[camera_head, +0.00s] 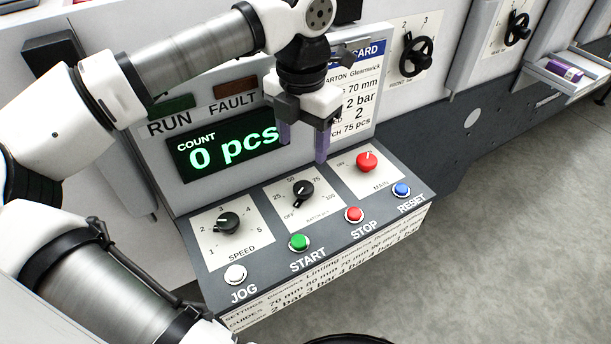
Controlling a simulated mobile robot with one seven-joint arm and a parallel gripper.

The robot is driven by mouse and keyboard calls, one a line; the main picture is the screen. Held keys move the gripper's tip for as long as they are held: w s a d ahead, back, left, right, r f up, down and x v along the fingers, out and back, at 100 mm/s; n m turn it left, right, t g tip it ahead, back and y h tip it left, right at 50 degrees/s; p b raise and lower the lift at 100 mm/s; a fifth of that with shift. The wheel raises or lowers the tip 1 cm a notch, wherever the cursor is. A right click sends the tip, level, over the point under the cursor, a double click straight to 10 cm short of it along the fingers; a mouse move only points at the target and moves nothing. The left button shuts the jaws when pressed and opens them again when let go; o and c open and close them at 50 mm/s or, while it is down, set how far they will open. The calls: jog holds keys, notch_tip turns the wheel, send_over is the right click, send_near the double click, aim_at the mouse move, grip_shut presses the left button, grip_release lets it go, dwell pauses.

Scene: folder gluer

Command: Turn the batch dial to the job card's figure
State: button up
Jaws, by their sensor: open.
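The batch dial (303,192) is a black knob on the middle white plate of the console, with marks OFF, 25, 50, 75 and 100. Its white pointer line seems to lie toward the lower left, near OFF, but it is small. The job card (361,85) stands behind, partly hidden by my arm; its bottom line reads "…CH 75 pcs". My gripper (303,148) points down with its two purplish fingers apart and empty. In the picture it is just above the batch dial's plate, not visibly touching the knob.
The black speed dial (229,223) is left of the batch dial and the red main knob (366,162) is right. The START (299,242), STOP (354,214), RESET (401,189) and JOG (236,275) buttons line the front. The count display (228,149) reads 0 pcs.

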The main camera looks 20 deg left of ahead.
aim_at(303, 187)
notch_tip(303, 187, down, 11)
jog(key=shift+r, duration=0.1)
dwell(0.3)
jog(key=c, duration=1)
jog(key=shift+w, duration=0.1)
